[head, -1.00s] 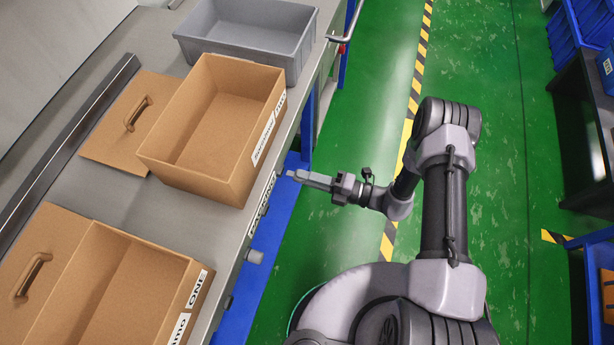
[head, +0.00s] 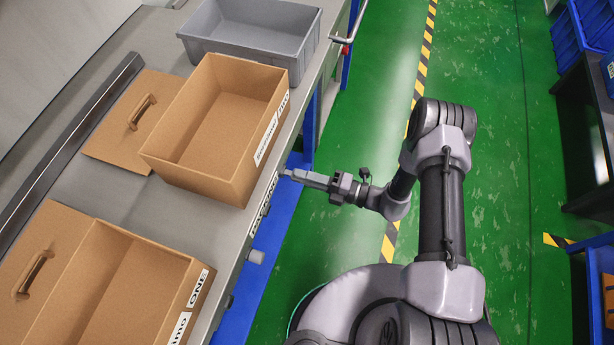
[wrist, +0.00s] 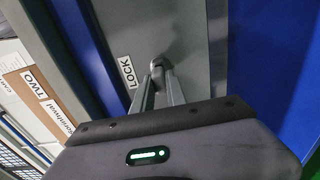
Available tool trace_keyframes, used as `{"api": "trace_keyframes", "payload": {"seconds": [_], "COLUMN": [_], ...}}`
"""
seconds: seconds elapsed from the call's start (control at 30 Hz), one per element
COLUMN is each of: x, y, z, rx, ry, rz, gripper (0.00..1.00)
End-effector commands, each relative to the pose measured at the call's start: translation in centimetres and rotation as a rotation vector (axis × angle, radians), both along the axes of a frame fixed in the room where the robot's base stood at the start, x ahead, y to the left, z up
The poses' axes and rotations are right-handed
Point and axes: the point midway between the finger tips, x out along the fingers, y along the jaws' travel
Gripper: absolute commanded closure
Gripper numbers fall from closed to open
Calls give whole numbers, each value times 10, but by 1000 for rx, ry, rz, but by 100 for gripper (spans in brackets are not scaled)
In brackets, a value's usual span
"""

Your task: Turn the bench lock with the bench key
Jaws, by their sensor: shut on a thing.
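My gripper (head: 300,176) reaches left to the front face of the grey bench (head: 232,245), just below its top edge. In the wrist view my gripper (wrist: 160,84) points at a round metal piece, the bench lock (wrist: 158,63), beside a white label reading LOCK (wrist: 126,71). The two fingers are close together, shut on the bench key. The key is almost wholly hidden between the fingertips, which are right at the lock. I cannot tell how deep the key sits in the lock or at what angle.
On the bench stand an open cardboard box (head: 235,165), another box (head: 160,262) nearer me and a grey bin (head: 290,50) at the back.

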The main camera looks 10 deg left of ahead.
Motion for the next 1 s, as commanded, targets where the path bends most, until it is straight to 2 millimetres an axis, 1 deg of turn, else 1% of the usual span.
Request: {"api": "trace_keyframes", "payload": {"seconds": [0.8, 0.83, 0.93, 1.0], "x": [2, 2, 2, 2], "y": [20, 20, 20, 20], "z": [0, 0, 0, 0], "rx": [0, 0, 0, 0], "ry": [0, 0, 0, 0], "rz": [0, 0, -1, -1], "gripper": [100, 79, 59, 57]}}
